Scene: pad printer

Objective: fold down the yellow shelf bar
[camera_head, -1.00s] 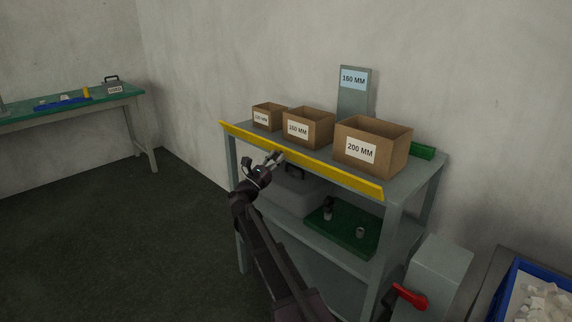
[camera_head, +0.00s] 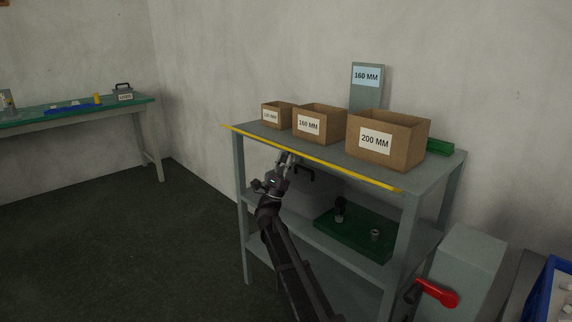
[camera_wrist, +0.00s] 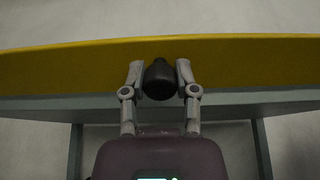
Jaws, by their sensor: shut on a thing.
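The yellow shelf bar (camera_head: 340,170) runs along the front edge of the grey shelf's top board (camera_head: 432,172). In the head view it shows as a thin strip, level with or just below the board. In the wrist view the bar (camera_wrist: 70,66) spans the whole width, with a dark round knob (camera_wrist: 160,80) at its middle. My gripper (camera_head: 288,158) is at the bar's front, below its left-middle part. In the wrist view my gripper (camera_wrist: 159,78) has one finger on each side of the knob and is shut on it.
Open cardboard boxes labelled 160 MM (camera_head: 321,113) and 200 MM (camera_head: 405,128), and a smaller one (camera_head: 283,108), stand on the top board. A grey case (camera_head: 312,196) and green tray (camera_head: 352,233) are below. A red-handled lever (camera_head: 437,292) is at lower right.

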